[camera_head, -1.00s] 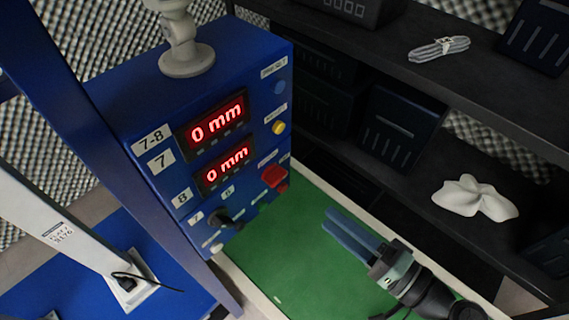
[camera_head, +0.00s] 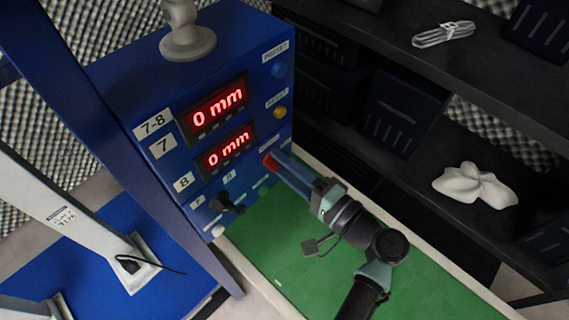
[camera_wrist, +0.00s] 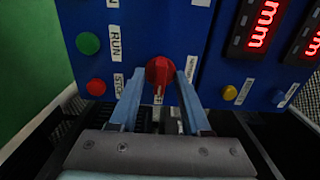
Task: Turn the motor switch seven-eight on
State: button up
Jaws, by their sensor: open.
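A blue control box (camera_head: 190,85) labelled 7-8 stands left of centre in the head view. Its red rotary switch (camera_head: 269,162) is low near the box's right edge, partly hidden by my fingers. In the wrist view the red switch (camera_wrist: 158,72) sits on the blue panel, beside a small white label I cannot read fully. My gripper (camera_head: 279,160) is open, its blue fingers pointing at the switch. In the wrist view the gripper (camera_wrist: 159,76) has one fingertip on each side of the switch; I cannot tell whether they touch it.
Two red displays (camera_head: 215,108) read 0 mm. A yellow button (camera_head: 280,112) and a black knob (camera_head: 225,202) are nearby. The wrist view shows green (camera_wrist: 88,43) and red (camera_wrist: 96,87) buttons left of the switch. A green surface (camera_head: 300,250) lies below; dark shelves (camera_head: 400,60) stand right.

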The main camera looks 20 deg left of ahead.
grip_shut()
dwell(0.5)
jog(key=n+b, duration=0.6)
jog(key=b, duration=0.1)
jog(key=n+b, duration=0.3)
jog(key=b, duration=0.1)
jog(key=shift+f, duration=0.35)
jog(key=n+b, duration=0.5)
jog(key=b, duration=0.2)
jog(key=shift+b, duration=0.3)
jog(key=n+b, duration=0.2)
jog(key=b, duration=0.1)
jog(key=n+b, duration=0.1)
jog(key=n, duration=0.1)
jog(key=shift+r, duration=0.25)
jog(key=shift+b, duration=0.35)
